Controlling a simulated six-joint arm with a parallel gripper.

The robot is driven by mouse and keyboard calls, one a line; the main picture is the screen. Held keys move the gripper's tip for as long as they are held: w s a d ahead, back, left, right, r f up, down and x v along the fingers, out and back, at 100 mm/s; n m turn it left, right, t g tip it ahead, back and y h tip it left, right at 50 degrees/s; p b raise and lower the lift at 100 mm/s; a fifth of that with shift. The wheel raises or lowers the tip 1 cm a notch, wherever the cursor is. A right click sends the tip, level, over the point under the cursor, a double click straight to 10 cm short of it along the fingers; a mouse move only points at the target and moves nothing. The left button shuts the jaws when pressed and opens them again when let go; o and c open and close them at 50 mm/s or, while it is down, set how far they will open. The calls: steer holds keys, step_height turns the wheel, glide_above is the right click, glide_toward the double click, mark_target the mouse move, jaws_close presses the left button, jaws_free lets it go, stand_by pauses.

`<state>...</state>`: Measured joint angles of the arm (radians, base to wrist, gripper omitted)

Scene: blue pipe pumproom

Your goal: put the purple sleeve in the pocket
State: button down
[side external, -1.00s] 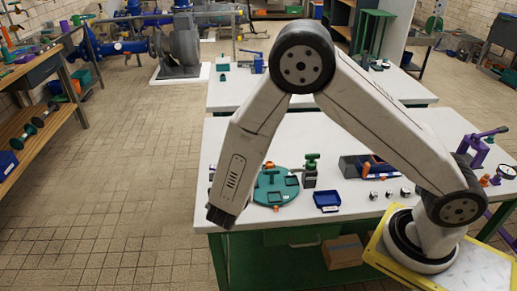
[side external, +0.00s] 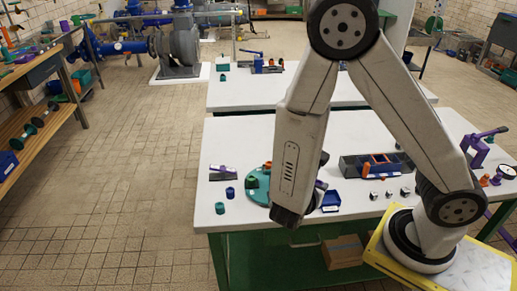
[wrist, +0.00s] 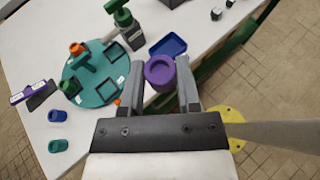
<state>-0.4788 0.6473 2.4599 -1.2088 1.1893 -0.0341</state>
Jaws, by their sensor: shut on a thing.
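My gripper (wrist: 163,80) is shut on the purple sleeve (wrist: 160,73), an upright ring with an open top, held between its two fingers in the wrist view. The teal round plate (wrist: 68,93) lies on the white table to the left of the sleeve, with several dark square pockets, one being the near pocket (wrist: 107,89). I cannot tell which pocket the task means. In the side external view the plate (side external: 257,194) is partly hidden by my forearm, and the fingers are mostly hidden.
A blue tray (wrist: 168,46) lies just beyond the sleeve. Blue (wrist: 57,116) and teal (wrist: 58,145) cylinders stand at left. The table's right edge is close.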

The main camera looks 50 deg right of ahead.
steer(key=shift+w+d+f, duration=0.25)
steer(key=shift+w+f, duration=1.3)
steer(key=shift+w, duration=0.7)
steer(key=shift+w+d+f, duration=0.3)
steer(key=shift+w+f, duration=1.3)
steer(key=shift+w, duration=0.65)
steer(key=shift+w+d+f, duration=0.25)
steer(key=shift+w+f, duration=1.3)
steer(key=shift+w, duration=0.7)
steer(key=shift+f, duration=0.1)
steer(key=shift+w+f, duration=0.25)
steer(key=shift+f, duration=1.5)
steer(key=shift+f, duration=0.1)
steer(key=shift+c, duration=1.6)
jaws_free()
